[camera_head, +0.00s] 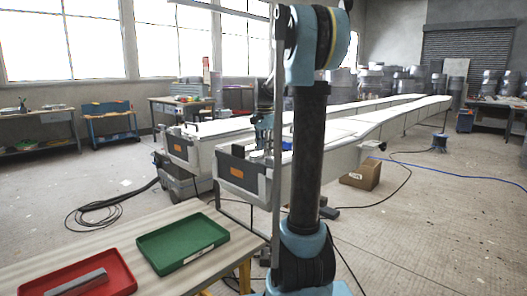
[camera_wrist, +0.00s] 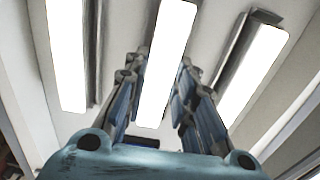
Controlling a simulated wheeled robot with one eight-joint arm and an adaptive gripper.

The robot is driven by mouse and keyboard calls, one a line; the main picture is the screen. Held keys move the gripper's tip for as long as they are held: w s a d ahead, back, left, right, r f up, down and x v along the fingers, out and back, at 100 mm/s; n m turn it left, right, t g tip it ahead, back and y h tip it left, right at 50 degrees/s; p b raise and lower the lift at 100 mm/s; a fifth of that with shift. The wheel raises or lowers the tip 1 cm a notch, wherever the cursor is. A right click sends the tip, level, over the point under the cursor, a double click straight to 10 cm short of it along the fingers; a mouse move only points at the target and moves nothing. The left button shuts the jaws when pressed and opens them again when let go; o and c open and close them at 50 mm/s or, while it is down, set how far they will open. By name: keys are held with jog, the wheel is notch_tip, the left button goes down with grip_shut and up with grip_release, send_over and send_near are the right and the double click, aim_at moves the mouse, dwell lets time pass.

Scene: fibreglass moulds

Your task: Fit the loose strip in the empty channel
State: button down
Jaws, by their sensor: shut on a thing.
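In the wrist view, my gripper (camera_wrist: 158,78) has its two fingers on either side of a long bright white strip (camera_wrist: 167,45), shut on it. The strip runs away from me over a pale mould surface. I cannot tell whether it is above a channel or in one, as the fingers and the strip hide what is beneath. Other white strips lie to the left (camera_wrist: 66,50) and right (camera_wrist: 252,70), each beside a dark grey edge. In the head view my gripper (camera_head: 264,128) is over the near end of the right-hand long mould (camera_head: 322,160), partly behind my arm.
A red tray (camera_head: 122,272) holding a grey bar (camera_head: 80,283) and an empty green tray (camera_head: 160,262) stand on a wooden bench (camera_head: 30,268) at the front left. A second long mould (camera_head: 205,128) lies alongside. A cardboard box (camera_head: 360,177) and cables lie on the floor.

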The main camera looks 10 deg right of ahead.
jog(key=c, duration=1.3)
grip_release()
notch_tip(320, 180, up, 12)
jog(key=shift+r, duration=0.1)
